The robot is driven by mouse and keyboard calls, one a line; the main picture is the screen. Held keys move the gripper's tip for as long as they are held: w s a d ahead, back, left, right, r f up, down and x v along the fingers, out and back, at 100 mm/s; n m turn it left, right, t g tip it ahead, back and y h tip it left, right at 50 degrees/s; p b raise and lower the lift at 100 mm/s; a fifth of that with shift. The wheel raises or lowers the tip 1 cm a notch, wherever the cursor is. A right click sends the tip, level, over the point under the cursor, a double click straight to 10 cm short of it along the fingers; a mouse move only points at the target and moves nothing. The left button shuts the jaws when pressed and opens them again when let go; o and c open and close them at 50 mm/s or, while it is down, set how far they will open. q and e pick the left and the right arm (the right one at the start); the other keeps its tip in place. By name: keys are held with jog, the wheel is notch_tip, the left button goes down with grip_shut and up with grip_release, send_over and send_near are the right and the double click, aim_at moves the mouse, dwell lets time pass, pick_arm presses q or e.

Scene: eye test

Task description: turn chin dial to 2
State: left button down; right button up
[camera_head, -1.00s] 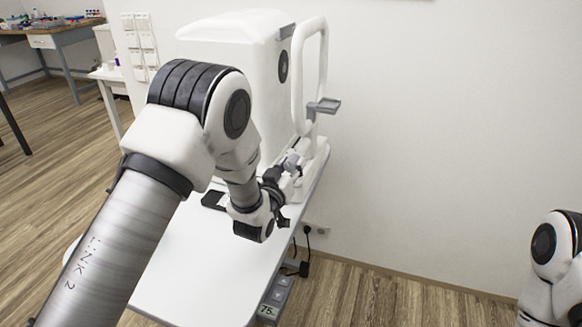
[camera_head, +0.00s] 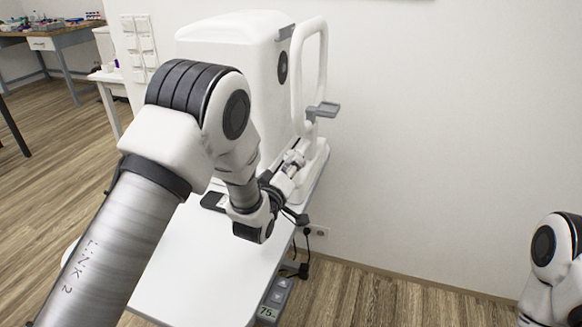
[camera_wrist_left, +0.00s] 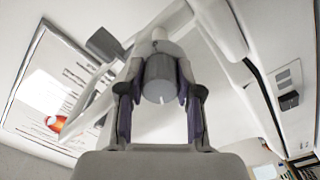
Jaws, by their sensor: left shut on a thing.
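The chin dial (camera_wrist_left: 159,82) is a grey round knob on the white eye-test machine (camera_head: 230,65); a small pale mark shows near the lower edge of its face in the left wrist view. No numbers around it can be read. My left gripper (camera_wrist_left: 158,96) has one dark finger on each side of the dial and is shut on it. In the head view my left gripper (camera_head: 291,165) is at the machine's lower front, partly covered by its own wrist. My right gripper is out of view.
A grey chin rest (camera_head: 323,109) sits on the white frame (camera_head: 297,85) above the dial. The white table (camera_head: 200,275) is mostly bare, with a dark flat item (camera_head: 213,201) by the machine. Cables and a table control (camera_head: 275,298) are at its right edge.

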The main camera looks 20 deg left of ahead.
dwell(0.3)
pick_arm(q)
jog(key=c, duration=0.8)
grip_release()
jog(key=shift+o, duration=0.2)
jog(key=s, duration=1.2)
jog(key=shift+a, duration=0.35)
